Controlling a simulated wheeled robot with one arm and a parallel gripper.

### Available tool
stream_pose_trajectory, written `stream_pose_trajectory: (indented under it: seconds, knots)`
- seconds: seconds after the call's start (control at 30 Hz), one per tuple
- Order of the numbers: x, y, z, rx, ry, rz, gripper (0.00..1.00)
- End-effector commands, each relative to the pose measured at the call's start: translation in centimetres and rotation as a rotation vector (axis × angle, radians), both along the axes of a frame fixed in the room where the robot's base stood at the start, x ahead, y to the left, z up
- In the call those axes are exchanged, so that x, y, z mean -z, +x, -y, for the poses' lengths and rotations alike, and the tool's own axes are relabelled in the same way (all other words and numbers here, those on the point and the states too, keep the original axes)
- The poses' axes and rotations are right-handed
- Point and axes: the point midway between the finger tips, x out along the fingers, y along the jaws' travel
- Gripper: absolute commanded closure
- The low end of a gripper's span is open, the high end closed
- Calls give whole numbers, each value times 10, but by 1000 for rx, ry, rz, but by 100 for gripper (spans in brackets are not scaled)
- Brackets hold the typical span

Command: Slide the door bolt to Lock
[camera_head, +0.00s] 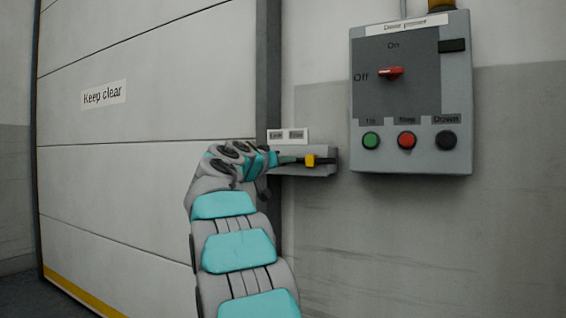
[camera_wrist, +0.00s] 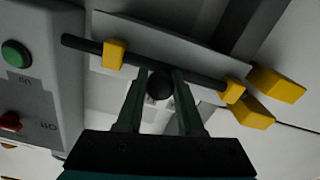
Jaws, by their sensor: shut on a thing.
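The door bolt is a dark rod (camera_wrist: 88,45) on a grey plate (camera_head: 318,169) beside the door's right edge. In the wrist view the rod passes through two yellow guides (camera_wrist: 115,53); one guide also shows in the head view (camera_head: 311,160). A round black knob (camera_wrist: 160,86) sits on the rod between the guides. My gripper (camera_wrist: 162,78) is shut on this knob, one finger on each side. In the head view my gripper (camera_head: 278,160) covers the plate's left part. Small labels (camera_head: 288,135) above read Lock at left and, less clearly, Free at right.
Two yellow blocks (camera_wrist: 275,84) lie beyond the rod's right end in the wrist view. A grey control box (camera_head: 462,150) with a red switch (camera_head: 391,73) and three buttons is on the wall at right. The large door (camera_head: 150,100) reads Keep clear.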

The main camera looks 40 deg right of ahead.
Motion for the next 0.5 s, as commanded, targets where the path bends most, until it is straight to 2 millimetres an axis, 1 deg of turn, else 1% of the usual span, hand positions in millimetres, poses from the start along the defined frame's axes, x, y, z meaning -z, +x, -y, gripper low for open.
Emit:
stream_pose_trajectory:
  seconds: [0.27,0.37,0.5]
  knots:
    - [0,2,-1,0,0,0,100]
    - [-1,9,-3,1,-2,1,100]
    - [-1,26,-9,2,-2,1,100]
